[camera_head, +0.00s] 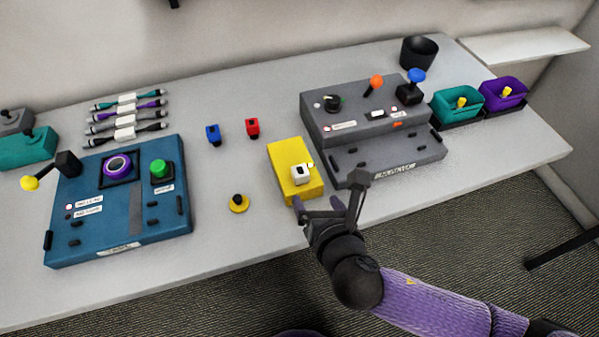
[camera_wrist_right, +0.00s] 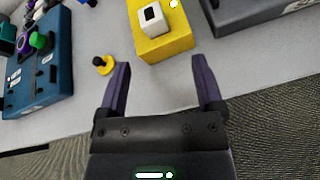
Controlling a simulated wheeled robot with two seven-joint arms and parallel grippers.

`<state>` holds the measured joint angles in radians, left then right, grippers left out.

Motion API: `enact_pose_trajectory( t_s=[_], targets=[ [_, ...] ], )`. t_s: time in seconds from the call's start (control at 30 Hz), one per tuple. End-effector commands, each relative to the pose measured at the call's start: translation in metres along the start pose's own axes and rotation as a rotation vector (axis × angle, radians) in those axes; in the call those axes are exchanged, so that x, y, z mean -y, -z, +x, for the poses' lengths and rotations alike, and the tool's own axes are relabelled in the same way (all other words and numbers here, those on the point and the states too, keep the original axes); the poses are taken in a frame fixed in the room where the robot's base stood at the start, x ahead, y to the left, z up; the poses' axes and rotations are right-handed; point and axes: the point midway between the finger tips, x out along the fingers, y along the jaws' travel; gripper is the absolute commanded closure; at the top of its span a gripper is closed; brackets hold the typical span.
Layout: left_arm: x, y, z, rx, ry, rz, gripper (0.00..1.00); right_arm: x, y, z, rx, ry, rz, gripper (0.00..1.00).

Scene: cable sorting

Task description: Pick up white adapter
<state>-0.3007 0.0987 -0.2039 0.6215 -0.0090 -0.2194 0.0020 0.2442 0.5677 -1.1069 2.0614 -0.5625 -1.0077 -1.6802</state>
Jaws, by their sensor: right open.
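The white adapter (camera_head: 299,175) is a small white block with a dark square socket. It sits on top of the yellow box (camera_head: 285,157), near its front end. In the right wrist view the adapter (camera_wrist_right: 152,17) is at the top, on the yellow box (camera_wrist_right: 172,45). My right gripper (camera_head: 322,203) is open and empty, just in front of the yellow box. In the right wrist view its two purple fingers (camera_wrist_right: 165,80) are apart, with the adapter beyond their tips. My left gripper is not in view.
A blue panel (camera_head: 95,235) stands at the left and a grey console (camera_head: 345,108) at the right. A blue adapter (camera_head: 213,135), a red adapter (camera_head: 252,128) and a yellow-based knob (camera_head: 239,204) are on the table. Teal (camera_head: 456,106) and purple (camera_head: 503,95) bins stand far right.

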Motion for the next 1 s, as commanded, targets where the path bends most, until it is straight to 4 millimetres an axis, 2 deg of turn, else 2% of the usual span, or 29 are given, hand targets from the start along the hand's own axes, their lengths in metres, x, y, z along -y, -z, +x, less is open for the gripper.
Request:
enact_pose_trajectory(
  t_s=[0.03, 0.1, 0.17, 0.6, 0.7, 0.87, 0.9, 1.0],
  targets=[
    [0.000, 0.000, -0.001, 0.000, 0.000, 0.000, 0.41, -0.003, -0.005, -0.001, 0.025, -0.025, -0.126, 0.15],
    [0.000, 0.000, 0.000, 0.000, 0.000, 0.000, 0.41, -0.006, -0.007, -0.001, 0.047, -0.047, -0.255, 0.15],
    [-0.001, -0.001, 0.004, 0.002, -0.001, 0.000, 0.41, -0.007, -0.006, 0.008, 0.056, -0.053, -0.300, 0.15],
    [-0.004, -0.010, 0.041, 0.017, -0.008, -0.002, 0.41, -0.008, -0.009, 0.090, 0.053, -0.054, -0.297, 0.15],
    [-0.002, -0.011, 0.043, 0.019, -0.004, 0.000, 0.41, -0.009, -0.011, 0.097, 0.052, -0.053, -0.297, 0.15],
    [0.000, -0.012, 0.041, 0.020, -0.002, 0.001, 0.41, -0.009, -0.013, 0.097, 0.051, -0.053, -0.296, 0.15],
    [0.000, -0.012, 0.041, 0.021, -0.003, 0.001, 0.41, -0.009, -0.013, 0.097, 0.051, -0.053, -0.296, 0.17],
    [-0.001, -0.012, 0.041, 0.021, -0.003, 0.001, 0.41, -0.009, -0.013, 0.096, 0.051, -0.053, -0.296, 0.38]
  ],
)
